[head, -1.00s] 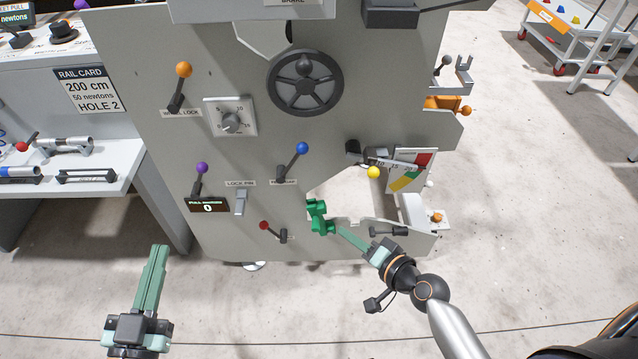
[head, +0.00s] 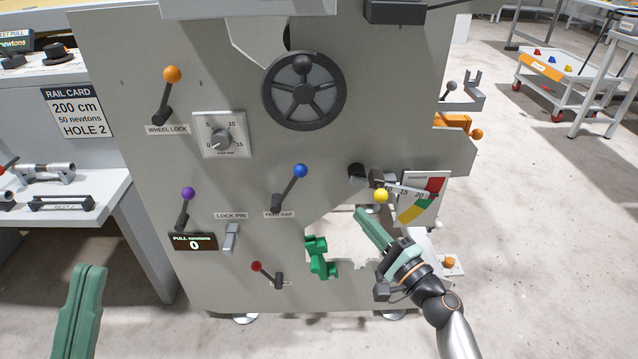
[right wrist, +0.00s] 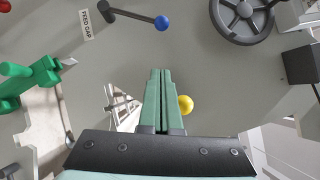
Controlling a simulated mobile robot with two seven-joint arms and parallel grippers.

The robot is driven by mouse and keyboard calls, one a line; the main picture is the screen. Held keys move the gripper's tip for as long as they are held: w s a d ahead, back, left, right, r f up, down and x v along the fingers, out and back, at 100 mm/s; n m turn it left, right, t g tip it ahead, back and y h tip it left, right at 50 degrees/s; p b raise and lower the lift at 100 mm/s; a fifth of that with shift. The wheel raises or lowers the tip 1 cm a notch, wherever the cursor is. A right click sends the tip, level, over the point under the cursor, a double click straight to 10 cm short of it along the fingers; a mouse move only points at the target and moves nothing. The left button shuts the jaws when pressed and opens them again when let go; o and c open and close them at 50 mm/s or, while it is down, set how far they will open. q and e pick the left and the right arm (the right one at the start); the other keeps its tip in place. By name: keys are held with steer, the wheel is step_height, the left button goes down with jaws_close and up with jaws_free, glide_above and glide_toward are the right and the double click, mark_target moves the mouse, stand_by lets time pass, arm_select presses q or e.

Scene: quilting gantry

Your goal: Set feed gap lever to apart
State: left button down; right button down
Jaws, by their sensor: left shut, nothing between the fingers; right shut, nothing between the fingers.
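The feed gap lever (head: 288,187) is a dark arm with a blue ball knob, above the FEED GAP label (head: 279,214) on the grey machine panel. It tilts up and to the right. It also shows in the right wrist view (right wrist: 135,15), near the top, clear of the fingers. My right gripper (head: 359,213) is shut and empty, below and to the right of the lever, apart from it. Its green fingers show in the right wrist view (right wrist: 160,72). My left gripper (head: 90,268) is shut and empty at the lower left, well away from the panel.
A yellow ball knob (head: 381,196) and a gauge (head: 422,198) sit close to my right fingers. A green clamp (head: 318,258) lies left of them. The handwheel (head: 303,90) is above the lever. The lock pin switch (head: 232,237) and purple-knobbed lever (head: 185,208) are to its left.

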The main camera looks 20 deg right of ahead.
mark_target(289, 189)
steer(key=s+a+p+x, duration=0.1)
steer(key=a+x, duration=0.1)
steer(key=x, duration=1)
steer(key=shift+w+a+r, duration=0.4)
steer(key=shift+a+r, duration=0.05)
steer(key=shift+r, duration=0.1)
